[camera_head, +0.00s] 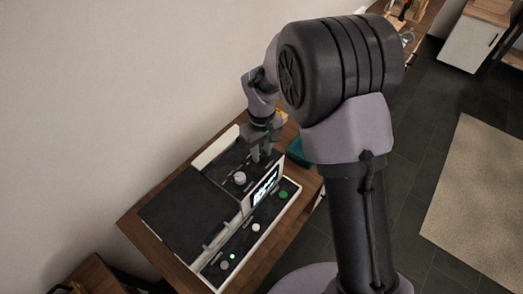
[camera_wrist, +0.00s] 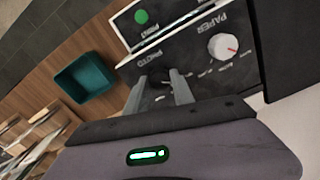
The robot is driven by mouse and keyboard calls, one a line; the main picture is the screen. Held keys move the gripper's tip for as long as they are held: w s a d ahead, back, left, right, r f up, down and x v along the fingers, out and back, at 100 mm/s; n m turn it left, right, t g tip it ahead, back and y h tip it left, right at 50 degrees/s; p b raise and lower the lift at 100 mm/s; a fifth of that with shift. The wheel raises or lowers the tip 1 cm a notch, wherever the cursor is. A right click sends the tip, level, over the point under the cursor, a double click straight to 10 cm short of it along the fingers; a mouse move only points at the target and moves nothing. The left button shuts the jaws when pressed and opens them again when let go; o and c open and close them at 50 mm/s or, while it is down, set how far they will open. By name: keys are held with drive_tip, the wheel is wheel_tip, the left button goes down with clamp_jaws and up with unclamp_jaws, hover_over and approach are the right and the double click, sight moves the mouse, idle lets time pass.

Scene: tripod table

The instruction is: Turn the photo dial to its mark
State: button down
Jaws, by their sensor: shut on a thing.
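The photo dial (camera_wrist: 158,76) is a small dark knob beside the PHOTO lettering on the printer's black top panel. In the wrist view my gripper (camera_wrist: 160,84) has one finger on each side of it and is shut on it. Its pointer and its mark cannot be made out. In the head view my gripper (camera_head: 262,155) points down onto the far end of the panel and hides the dial. The printer (camera_head: 183,216) is black and white and stands on a wooden table.
A white PAPER dial (camera_wrist: 223,46) with a red line sits close beside my gripper; it also shows in the head view (camera_head: 240,178). A lit screen (camera_head: 265,186) and a green button (camera_head: 283,194) are nearby. A teal tray (camera_wrist: 85,78) lies on the table.

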sight(262, 154)
drive_tip(key=m, duration=0.4)
drive_tip(key=shift+b, duration=0.3)
drive_tip(key=shift+m, duration=1.9)
drive_tip(key=c, duration=1.1)
unclamp_jaws()
wheel_tip(262, 154, up, 18)
drive_tip(key=p, duration=0.4)
drive_tip(key=shift+f+p, duration=0.25)
drive_tip(key=shift+p, duration=0.15)
